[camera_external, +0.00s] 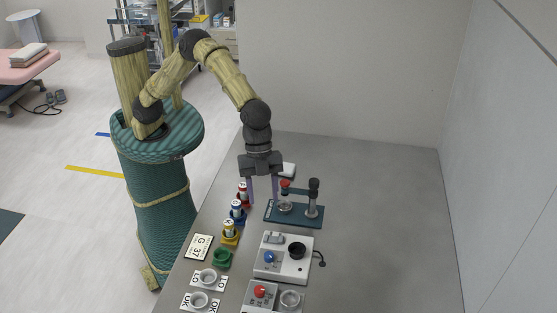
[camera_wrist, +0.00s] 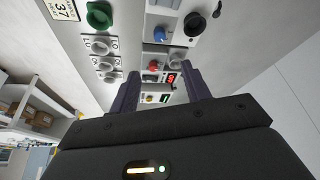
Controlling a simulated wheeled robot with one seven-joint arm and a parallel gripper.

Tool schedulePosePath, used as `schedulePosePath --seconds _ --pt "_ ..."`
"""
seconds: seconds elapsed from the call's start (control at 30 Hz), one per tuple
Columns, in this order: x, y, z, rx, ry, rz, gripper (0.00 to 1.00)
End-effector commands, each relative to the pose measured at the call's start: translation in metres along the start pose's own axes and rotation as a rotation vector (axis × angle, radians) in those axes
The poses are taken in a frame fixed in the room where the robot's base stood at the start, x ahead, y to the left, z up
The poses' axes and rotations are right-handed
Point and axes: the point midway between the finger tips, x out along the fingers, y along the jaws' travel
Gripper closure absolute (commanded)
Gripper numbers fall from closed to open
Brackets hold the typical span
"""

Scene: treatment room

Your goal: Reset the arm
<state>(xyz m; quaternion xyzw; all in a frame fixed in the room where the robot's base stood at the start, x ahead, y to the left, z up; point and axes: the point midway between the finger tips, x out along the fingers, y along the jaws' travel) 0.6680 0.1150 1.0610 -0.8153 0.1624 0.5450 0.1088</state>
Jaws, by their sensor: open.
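My arm reaches from its column over the grey table (camera_external: 390,220). My gripper (camera_external: 264,199) points down above the table, with its two fingers apart and nothing seen between them. In the wrist view my gripper (camera_wrist: 162,76) also shows its fingers spread, with devices on the table visible beyond the gap. In the external view it hangs beside the blue stand (camera_external: 300,220) and the red-capped vial in the red holder; whether the fingertips touch anything cannot be told.
Capped vials in red, blue (camera_external: 237,210) and yellow (camera_external: 229,230) holders line the left edge, before an empty green holder (camera_external: 222,258) and labelled grey cups (camera_external: 207,277). A white dial device (camera_external: 284,257) and a red-knob device (camera_external: 260,293) stand alongside. The table's right side is clear.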

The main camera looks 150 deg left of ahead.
Motion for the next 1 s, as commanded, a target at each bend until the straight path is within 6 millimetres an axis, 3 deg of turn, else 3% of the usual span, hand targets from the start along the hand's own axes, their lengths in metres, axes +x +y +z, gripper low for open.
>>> schedulePosePath --seconds 0.27,0.47,0.77,1.0 --pt "-0.002 0.009 0.002 -0.001 -0.010 -0.002 0.53" --pt "-0.012 0.058 0.019 -0.019 -0.061 -0.021 0.53" --pt "-0.042 0.139 0.087 -0.120 -0.133 -0.076 0.53" --pt "-0.073 0.190 0.159 -0.242 -0.154 -0.111 0.53"
